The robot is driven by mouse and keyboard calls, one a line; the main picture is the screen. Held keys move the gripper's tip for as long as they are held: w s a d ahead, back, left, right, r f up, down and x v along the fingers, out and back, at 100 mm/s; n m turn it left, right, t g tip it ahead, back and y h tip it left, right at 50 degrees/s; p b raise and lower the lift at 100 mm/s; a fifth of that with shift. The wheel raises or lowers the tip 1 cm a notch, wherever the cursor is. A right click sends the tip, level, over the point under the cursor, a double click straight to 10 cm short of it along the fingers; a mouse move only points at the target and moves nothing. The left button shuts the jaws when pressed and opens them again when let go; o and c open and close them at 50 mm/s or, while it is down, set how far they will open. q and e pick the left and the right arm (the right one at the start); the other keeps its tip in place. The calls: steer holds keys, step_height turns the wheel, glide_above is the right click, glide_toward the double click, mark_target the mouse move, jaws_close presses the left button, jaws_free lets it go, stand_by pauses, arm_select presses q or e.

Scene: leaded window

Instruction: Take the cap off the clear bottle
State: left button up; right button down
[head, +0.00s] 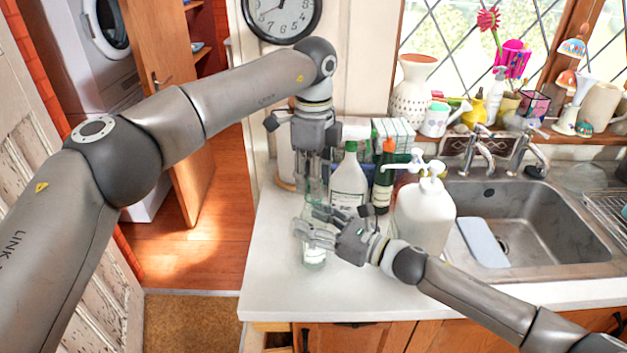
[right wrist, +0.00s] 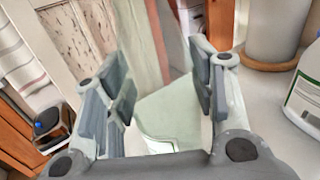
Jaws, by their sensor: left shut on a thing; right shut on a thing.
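The clear bottle (head: 314,258) stands upright near the left end of the white counter. My right gripper (head: 308,229) comes in from the right and is shut on its body. In the right wrist view the bottle's pale see-through side (right wrist: 172,112) is between the two fingers. My left gripper (head: 314,188) points straight down from above, with its fingers shut at the top of the bottle. The cap is hidden between the left fingers, so I cannot tell whether it is still seated on the neck.
A green-capped bottle (head: 348,180), a dark bottle with an orange top (head: 384,178) and a white pump jug (head: 425,212) stand close by on the right. The sink (head: 540,222) is farther right. The counter's front left part (head: 275,285) is clear.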

arm_select(q)
steer(key=shift+r, duration=0.4)
steer(key=shift+r, duration=0.1)
steer(key=shift+r, duration=1.9)
arm_select(e)
steer(key=c, duration=0.5)
jaws_free()
